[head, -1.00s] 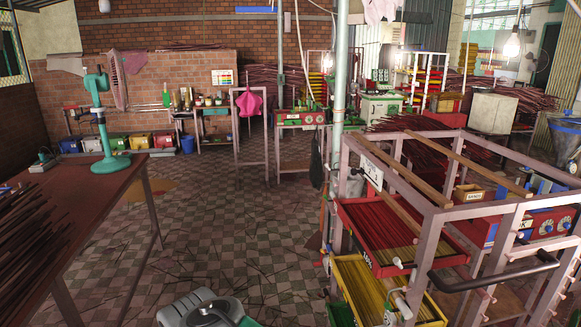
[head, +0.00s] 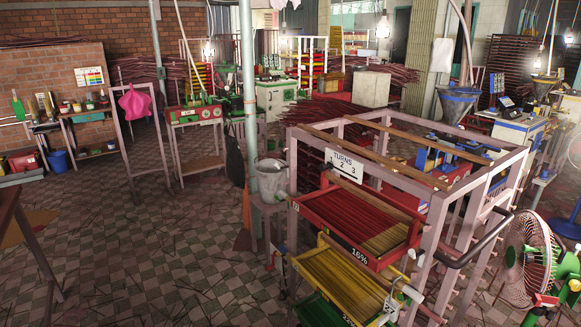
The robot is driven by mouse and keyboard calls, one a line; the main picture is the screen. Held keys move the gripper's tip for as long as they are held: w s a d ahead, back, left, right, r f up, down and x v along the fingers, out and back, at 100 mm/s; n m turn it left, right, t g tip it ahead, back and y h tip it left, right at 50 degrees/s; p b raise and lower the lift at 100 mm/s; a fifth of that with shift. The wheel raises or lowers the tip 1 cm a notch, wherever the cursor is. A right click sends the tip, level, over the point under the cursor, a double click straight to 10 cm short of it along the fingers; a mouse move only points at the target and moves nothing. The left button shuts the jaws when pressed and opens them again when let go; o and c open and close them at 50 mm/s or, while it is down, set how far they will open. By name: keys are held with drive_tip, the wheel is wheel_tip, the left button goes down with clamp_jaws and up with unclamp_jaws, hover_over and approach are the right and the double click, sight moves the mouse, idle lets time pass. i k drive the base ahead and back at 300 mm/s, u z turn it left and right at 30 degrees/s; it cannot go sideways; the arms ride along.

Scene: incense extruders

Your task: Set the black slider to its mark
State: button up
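A white and blue machine (head: 519,130) with a small dark panel (head: 507,103) stands at the far right, too small to read. A green and white machine (head: 277,102) stands at the back, and a red and green bench machine (head: 193,113) is left of it. No slider can be told on any of these. My gripper is not in view.
A pink metal rack (head: 437,215) fills the right foreground, with red (head: 350,240) and yellow (head: 325,262) trays of sticks pulled out. A fan (head: 530,255) stands at the lower right. A bucket (head: 272,178) is beside the post. The tiled floor (head: 140,240) at left is mostly open.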

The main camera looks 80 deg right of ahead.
sight(322, 167)
drive_tip(key=z, duration=0.5)
drive_tip(key=i, duration=0.8)
drive_tip(key=z, duration=0.75)
